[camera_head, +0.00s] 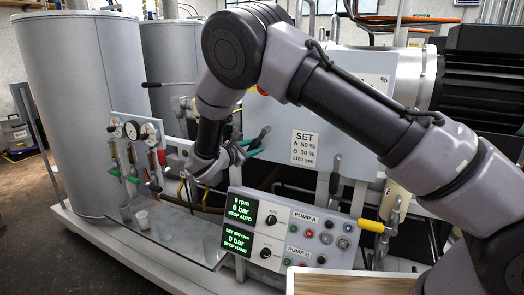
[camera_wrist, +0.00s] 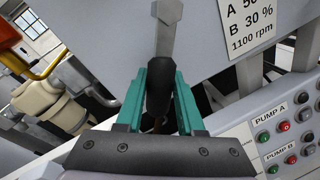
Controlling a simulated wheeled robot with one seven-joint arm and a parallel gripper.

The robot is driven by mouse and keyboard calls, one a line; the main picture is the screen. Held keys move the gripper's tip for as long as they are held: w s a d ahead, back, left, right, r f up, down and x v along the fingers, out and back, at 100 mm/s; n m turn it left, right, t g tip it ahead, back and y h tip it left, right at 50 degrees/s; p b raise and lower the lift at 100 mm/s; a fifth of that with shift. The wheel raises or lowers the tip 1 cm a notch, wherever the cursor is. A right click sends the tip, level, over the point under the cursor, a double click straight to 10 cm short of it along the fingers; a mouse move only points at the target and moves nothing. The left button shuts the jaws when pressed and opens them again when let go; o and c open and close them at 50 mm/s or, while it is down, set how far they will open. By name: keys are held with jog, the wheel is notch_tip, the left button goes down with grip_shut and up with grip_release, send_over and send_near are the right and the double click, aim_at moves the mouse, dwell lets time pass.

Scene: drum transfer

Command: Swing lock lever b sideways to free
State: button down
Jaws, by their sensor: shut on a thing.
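A lock lever (camera_wrist: 166,40) with a grey metal arm and a black grip stands upright in the wrist view. My gripper (camera_wrist: 160,82) has its green fingers on both sides of the black grip and is shut on it. In the head view my gripper (camera_head: 247,149) is at the front of the large grey housing, left of the SET sign, and the black lever grip (camera_head: 261,136) shows between its fingers. No letter marking this lever is readable.
The pump control panel (camera_head: 291,230) stands below and right of my gripper. Another dark-handled lever (camera_head: 335,175) hangs to the right, with a yellow-handled valve (camera_head: 372,226) beyond. Gauges (camera_head: 132,130) and a large grey drum (camera_head: 80,100) are at left. The SET sign (camera_head: 304,149) is close by.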

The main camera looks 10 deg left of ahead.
jog(key=m, duration=0.1)
jog(key=a+r+m, duration=0.1)
jog(key=shift+w+a+r+m+y, duration=0.2)
jog(key=shift+a+m+y, duration=0.1)
jog(key=shift+y, duration=0.1)
jog(key=shift+w+a+r+m+y, duration=0.1)
jog(key=shift+a+r+m+y, duration=0.1)
jog(key=shift+r+m, duration=0.25)
jog(key=shift+w+a+r+m+y, duration=0.1)
jog(key=shift+a+r+m, duration=0.1)
jog(key=shift+m, duration=0.45)
jog(key=r+m, duration=0.2)
jog(key=shift+w+a+m+y, duration=0.1)
jog(key=shift+a+m+y, duration=0.2)
jog(key=shift+m+y, duration=0.1)
jog(key=shift+a+r+m+y, duration=0.1)
jog(key=shift+r+m+y, duration=0.2)
jog(key=shift+r+m, duration=0.6)
jog(key=shift+f, duration=0.15)
jog(key=c, duration=0.5)
grip_release()
jog(key=v, duration=1)
jog(key=shift+s, duration=0.35)
